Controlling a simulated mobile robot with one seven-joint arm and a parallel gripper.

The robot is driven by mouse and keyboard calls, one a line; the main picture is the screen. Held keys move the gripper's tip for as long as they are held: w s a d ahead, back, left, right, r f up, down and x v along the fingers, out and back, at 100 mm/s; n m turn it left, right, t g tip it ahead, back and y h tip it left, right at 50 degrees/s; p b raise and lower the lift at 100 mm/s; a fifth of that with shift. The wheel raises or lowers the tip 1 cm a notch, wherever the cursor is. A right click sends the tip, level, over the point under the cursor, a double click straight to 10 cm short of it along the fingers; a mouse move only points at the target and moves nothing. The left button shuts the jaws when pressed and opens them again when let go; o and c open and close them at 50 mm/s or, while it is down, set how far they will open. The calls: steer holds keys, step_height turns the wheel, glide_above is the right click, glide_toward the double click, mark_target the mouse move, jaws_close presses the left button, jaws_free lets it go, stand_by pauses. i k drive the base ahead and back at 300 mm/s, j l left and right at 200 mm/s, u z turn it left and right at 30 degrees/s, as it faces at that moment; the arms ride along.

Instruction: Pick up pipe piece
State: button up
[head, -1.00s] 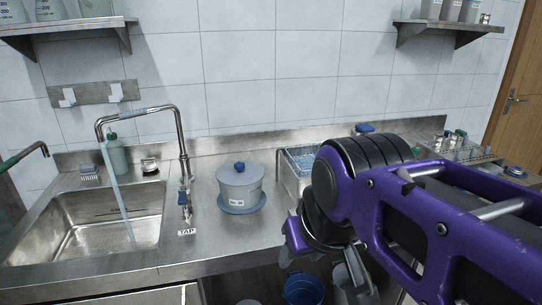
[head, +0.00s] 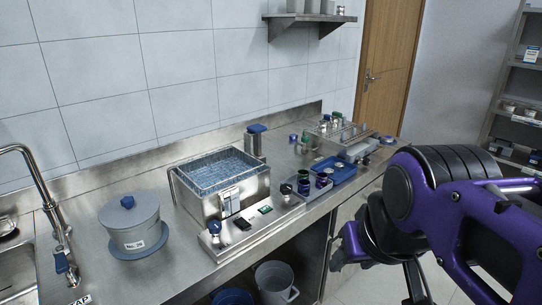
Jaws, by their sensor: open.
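My gripper (head: 378,272) hangs low at the right of the head view, in front of the counter's edge. It is partly hidden behind my purple arm, and its jaws are open with nothing seen between them. I cannot single out a pipe piece for sure. Small metal and coloured fittings stand in and around a metal rack (head: 345,134) at the far end of the counter, and they are too small to tell apart. A blue tray (head: 334,170) nearer to me holds small pieces that I cannot name. My gripper is apart from all of these.
A steel water bath (head: 198,204) with a wire basket stands mid-counter. A grey tray (head: 318,190) holds small jars beside it. A lidded grey pot (head: 133,228) stands left, by the tap (head: 58,240). Buckets (head: 275,282) sit below. A door (head: 388,70) and shelves (head: 515,110) are right.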

mark_target(322, 181)
steer(key=z, duration=0.2)
steer(key=i+l+u, duration=0.25)
steer(key=l, duration=0.15)
steer(key=l+u, duration=0.2)
steer(key=l, duration=0.15)
steer(key=i+l+u, duration=0.25)
steer(key=l, duration=0.2)
steer(key=l+u, duration=0.2)
steer(key=l, duration=0.25)
steer(key=k+j+u, duration=0.2)
steer(key=j+z, duration=0.15)
steer(key=j, duration=0.35)
steer(key=i+l, duration=0.1)
steer(key=l, duration=0.25)
steer(key=i+l, duration=0.15)
steer(key=l, duration=0.15)
steer(key=l+z, duration=0.05)
